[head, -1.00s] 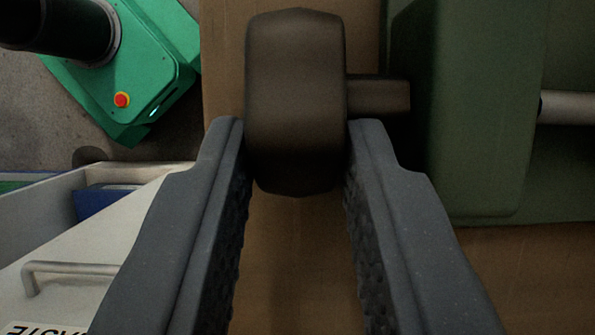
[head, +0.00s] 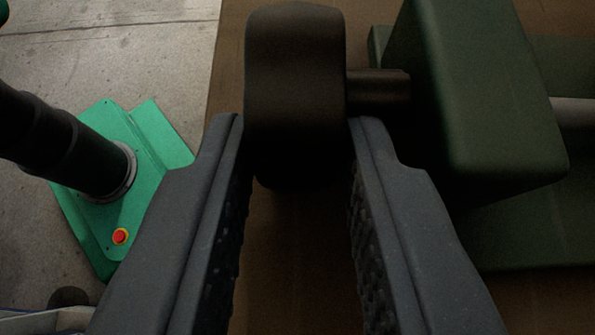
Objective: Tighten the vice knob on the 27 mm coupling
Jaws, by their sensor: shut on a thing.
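The vice knob (head: 295,70) is a thick dark brown-black grip at the top middle of the head view. Its short shaft (head: 380,88) runs right into the green vice body (head: 490,100). My gripper (head: 296,135) is shut on the knob, one finger on each side of its near part. The 27 mm coupling cannot be made out in this view. A light grey rod (head: 574,112) shows at the right edge, beyond the green block.
The vice sits on a brown bench top (head: 290,270). At left, below the bench, my green base (head: 100,225) with a red button stands on the grey concrete floor (head: 120,40). A pale edge of a container (head: 45,320) shows at bottom left.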

